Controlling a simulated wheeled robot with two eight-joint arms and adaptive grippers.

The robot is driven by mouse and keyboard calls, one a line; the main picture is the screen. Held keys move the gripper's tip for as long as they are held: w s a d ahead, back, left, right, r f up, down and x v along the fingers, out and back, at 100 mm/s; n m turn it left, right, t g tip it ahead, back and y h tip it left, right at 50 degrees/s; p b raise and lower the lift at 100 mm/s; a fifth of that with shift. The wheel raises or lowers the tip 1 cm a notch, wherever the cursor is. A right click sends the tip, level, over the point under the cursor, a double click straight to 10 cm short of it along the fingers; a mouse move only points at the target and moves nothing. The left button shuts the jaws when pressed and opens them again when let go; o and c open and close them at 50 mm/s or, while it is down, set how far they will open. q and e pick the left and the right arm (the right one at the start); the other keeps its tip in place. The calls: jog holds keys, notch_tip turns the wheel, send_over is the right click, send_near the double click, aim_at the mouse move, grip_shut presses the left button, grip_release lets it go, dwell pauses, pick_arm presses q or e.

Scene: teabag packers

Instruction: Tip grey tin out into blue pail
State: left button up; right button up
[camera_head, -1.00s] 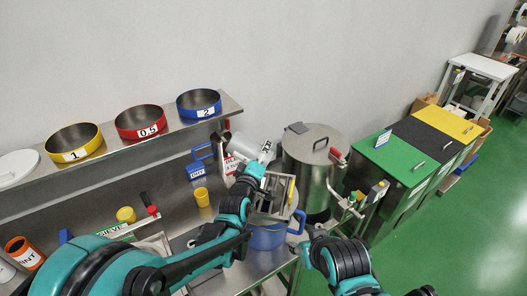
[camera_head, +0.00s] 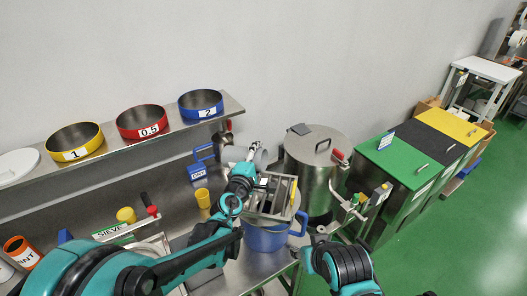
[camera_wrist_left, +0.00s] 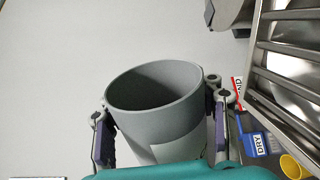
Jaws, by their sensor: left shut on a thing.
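My left gripper (camera_head: 255,154) is shut on the grey tin (camera_head: 263,160), holding it in the air behind the metal frame above the blue pail. In the left wrist view the tin (camera_wrist_left: 155,135) sits between the two fingers (camera_wrist_left: 160,125). Its round mouth faces up the picture, and the visible inside wall is bare; its bottom is hidden. The blue pail (camera_head: 264,240) stands on the steel bench, with a slatted metal frame (camera_head: 268,198) over its mouth, so its inside is hidden. My right arm shows at lower right, but its gripper is not in view.
A large lidded steel drum (camera_head: 312,165) stands close right of the frame. A blue labelled box (camera_head: 199,172) and yellow cup (camera_head: 202,197) are to the left. A shelf (camera_head: 232,106) with several coloured sieves runs along the wall.

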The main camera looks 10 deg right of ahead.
pick_arm(q)
jog(key=n, duration=0.4)
jog(key=n+b, duration=0.1)
jog(key=n, duration=0.4)
jog(key=r+n+h, duration=0.1)
jog(key=n, duration=0.4)
jog(key=shift+w+a+r+b, duration=0.1)
jog(key=shift+a+b, duration=0.05)
jog(key=shift+b, duration=0.25)
